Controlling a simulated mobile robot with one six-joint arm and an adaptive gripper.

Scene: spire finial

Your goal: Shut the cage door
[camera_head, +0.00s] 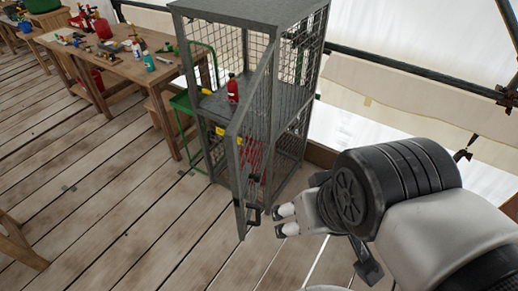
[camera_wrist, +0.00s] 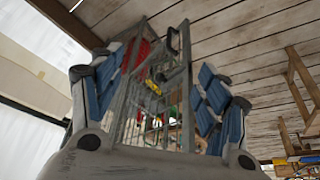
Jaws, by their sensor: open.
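The grey mesh cage (camera_head: 262,14) stands on the plank floor with its door (camera_head: 240,150) swung ajar toward me. A dark handle (camera_head: 252,213) sits low on the door's free edge. My gripper (camera_head: 283,220) is just to the right of the handle, its two fingers apart and empty. In the wrist view, my gripper (camera_wrist: 168,65) shows blue-padded fingers on either side, with the door's frame (camera_wrist: 187,90) and handle (camera_wrist: 173,40) seen between them. I cannot tell whether a finger touches the handle.
A red bottle (camera_head: 233,90) stands on the cage shelf. A green trolley (camera_head: 181,103) is close at the cage's left. A wooden bench (camera_head: 130,70) with tools and bottles is at the back left. The floor (camera_head: 130,220) in front is clear.

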